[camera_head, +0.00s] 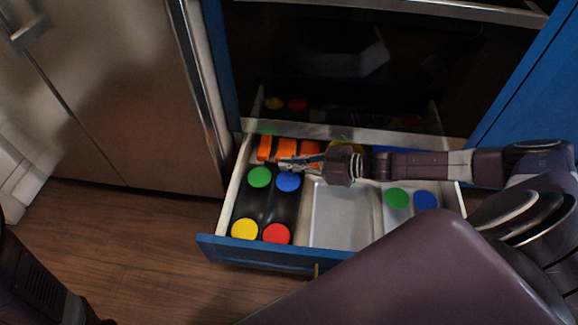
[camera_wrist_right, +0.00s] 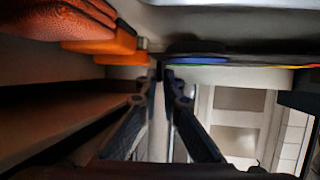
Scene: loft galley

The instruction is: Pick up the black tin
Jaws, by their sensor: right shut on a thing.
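In the head view the open drawer's left compartment holds black tins with coloured lids: green (camera_head: 259,177), blue (camera_head: 289,182), yellow (camera_head: 244,229) and red (camera_head: 276,233). I cannot tell which one is meant. My right gripper (camera_head: 284,165) reaches in from the right, just behind the blue lid and in front of the orange items (camera_head: 265,148). In the right wrist view its fingertips (camera_wrist_right: 161,73) are nearly together beside a blue edge (camera_wrist_right: 198,60). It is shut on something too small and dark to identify. My left gripper is out of view.
The drawer (camera_head: 247,252) stands open below a dark oven front (camera_head: 300,60). A pale empty tray (camera_head: 340,220) fills its middle; green (camera_head: 397,198) and blue (camera_head: 426,200) lids sit at right. A steel cabinet door (camera_head: 130,110) stands left. The wooden floor (camera_head: 130,245) is clear there.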

